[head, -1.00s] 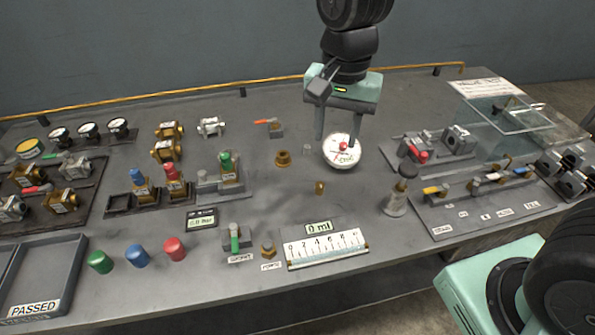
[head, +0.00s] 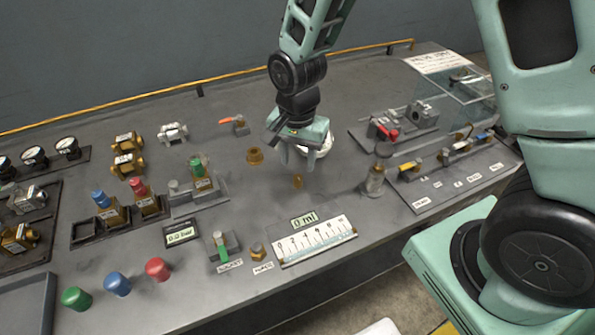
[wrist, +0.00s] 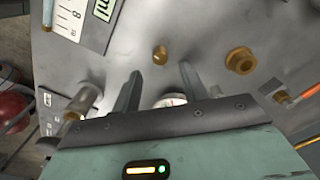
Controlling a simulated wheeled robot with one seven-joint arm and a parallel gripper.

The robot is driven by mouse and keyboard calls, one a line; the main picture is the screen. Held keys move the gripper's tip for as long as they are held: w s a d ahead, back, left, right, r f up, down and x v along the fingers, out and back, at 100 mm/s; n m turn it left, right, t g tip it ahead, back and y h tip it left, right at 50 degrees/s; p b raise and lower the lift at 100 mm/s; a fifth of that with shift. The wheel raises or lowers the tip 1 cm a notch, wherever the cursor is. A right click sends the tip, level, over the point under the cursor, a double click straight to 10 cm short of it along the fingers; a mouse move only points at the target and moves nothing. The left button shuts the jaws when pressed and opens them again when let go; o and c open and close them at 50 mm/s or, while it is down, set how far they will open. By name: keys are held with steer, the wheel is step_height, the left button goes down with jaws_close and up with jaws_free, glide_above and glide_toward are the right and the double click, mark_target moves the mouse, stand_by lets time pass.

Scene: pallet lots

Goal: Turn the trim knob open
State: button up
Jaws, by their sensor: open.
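A small brass knob (head: 298,182) stands on the grey bench behind the white scale; I take it as the trim knob, though no label on it is readable. It also shows in the wrist view (wrist: 160,55), just beyond and between the fingertips. My gripper (head: 297,168) is open and empty, pointing down close behind the knob. Its two fingers straddle the line to the knob in the wrist view (wrist: 160,72), apart from it. A white round dial (wrist: 170,100) lies under my gripper, mostly hidden by it.
A wider brass fitting (head: 255,157) stands left of my gripper. A grey cylinder (head: 375,180) stands to the right. The scale (head: 315,240) with a "0 ml" display lies in front. Valves (head: 147,202) fill the left; a clear cover (head: 465,95) stands back right.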

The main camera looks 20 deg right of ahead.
mark_target(298, 177)
steer(key=shift+f, duration=2.65)
jaws_close()
